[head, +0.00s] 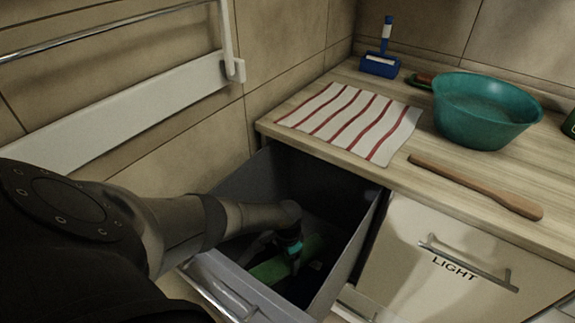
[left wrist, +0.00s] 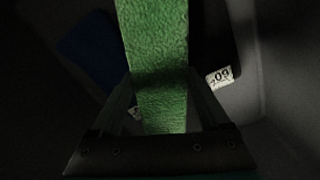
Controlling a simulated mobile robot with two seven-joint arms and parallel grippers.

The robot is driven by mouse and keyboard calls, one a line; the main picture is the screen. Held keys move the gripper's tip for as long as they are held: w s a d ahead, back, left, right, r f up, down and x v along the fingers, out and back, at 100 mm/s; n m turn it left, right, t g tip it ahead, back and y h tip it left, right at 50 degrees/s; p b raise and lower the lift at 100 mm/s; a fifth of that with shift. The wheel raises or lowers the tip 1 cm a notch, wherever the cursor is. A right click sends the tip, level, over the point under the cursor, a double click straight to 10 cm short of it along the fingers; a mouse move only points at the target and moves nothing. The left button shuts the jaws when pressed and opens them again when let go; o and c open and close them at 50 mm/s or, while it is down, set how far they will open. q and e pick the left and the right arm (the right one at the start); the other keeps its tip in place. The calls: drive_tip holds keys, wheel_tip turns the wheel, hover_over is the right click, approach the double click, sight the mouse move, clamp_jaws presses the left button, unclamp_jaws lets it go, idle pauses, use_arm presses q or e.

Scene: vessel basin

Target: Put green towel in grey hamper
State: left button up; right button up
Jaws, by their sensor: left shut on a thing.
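The green towel (head: 268,271) is down inside the open grey pull-out hamper (head: 343,272) under the counter. My left arm reaches down into this hamper, and my left gripper (head: 292,266) is shut on the towel. In the left wrist view the towel (left wrist: 155,45) runs as a long green strip between the fingers of the left gripper (left wrist: 160,90). The hamper's floor is dark, and I cannot tell whether the towel touches it. My right gripper is not in view.
A dark blue thing (left wrist: 88,48) and a small white tag (left wrist: 220,77) show below the gripper. The counter holds a striped cloth (head: 350,120), a teal basin (head: 485,110), a wooden paddle (head: 478,187) and a blue brush (head: 381,64). A closed front (head: 460,255) reads LIGHT.

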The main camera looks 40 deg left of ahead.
sight(288, 260)
use_arm(q)
drive_tip(key=shift+f+b, duration=0.4)
drive_tip(key=shift+f, duration=0.2)
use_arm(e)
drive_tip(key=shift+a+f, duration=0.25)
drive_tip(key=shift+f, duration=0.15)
use_arm(q)
drive_tip(key=o, duration=1.3)
drive_tip(key=shift+r, duration=0.2)
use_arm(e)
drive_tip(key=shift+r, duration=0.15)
use_arm(q)
drive_tip(key=shift+r+p, duration=0.25)
drive_tip(key=shift+p, duration=0.05)
wheel_tip(288, 260, up, 3)
drive_tip(key=p, duration=0.2)
drive_tip(key=shift+p, duration=0.3)
wheel_tip(288, 260, up, 3)
drive_tip(key=p, duration=0.2)
drive_tip(key=shift+p, duration=0.35)
wheel_tip(288, 260, up, 6)
drive_tip(key=p, duration=0.5)
drive_tip(key=shift+r+p, duration=0.2)
drive_tip(key=shift+p, duration=0.15)
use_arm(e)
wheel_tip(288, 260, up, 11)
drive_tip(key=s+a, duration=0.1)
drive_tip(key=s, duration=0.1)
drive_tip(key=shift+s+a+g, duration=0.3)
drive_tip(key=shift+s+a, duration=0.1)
